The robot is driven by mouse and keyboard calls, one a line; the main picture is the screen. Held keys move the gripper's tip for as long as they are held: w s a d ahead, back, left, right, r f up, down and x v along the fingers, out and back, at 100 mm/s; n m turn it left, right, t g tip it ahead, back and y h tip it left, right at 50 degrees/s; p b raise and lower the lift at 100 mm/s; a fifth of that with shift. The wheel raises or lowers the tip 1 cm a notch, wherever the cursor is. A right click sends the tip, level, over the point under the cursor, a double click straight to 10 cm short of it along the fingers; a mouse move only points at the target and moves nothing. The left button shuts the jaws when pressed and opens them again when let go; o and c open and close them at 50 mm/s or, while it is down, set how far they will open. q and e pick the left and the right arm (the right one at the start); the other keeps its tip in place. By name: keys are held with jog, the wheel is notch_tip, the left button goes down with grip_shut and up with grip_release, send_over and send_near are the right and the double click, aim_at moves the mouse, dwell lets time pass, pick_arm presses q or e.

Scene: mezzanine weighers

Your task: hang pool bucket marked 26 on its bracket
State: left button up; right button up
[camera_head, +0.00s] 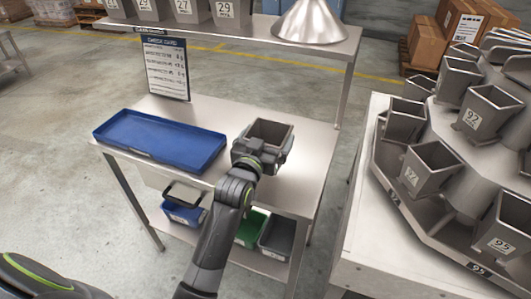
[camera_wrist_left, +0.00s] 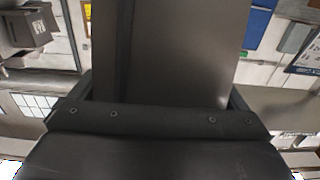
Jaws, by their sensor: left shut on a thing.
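My left gripper (camera_head: 258,158) is shut on a grey metal bucket (camera_head: 270,132) with an open square top, over the right part of the steel table (camera_head: 302,160). I cannot tell whether the bucket touches the table, and no number shows on it. In the left wrist view the bucket's plain wall (camera_wrist_left: 170,50) fills the middle, between the fingers of the gripper (camera_wrist_left: 160,100). The weigher (camera_head: 385,185) stands at the right, with several grey buckets around it. No bracket marked 26 can be made out. My right gripper is not in view.
A blue tray (camera_head: 160,141) lies on the table's left part, with a sign (camera_head: 167,68) behind it. A raised shelf (camera_head: 240,28) carries several numbered buckets and a metal cone (camera_head: 310,22). Bins stand on the lower shelf. A floor gap separates table and weigher.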

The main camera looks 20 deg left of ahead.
aim_at(273, 140)
pick_arm(q)
jog(key=shift+a+f, duration=0.1)
jog(key=shift+f, duration=1.9)
jog(key=shift+f, duration=0.2)
jog(key=o, duration=0.9)
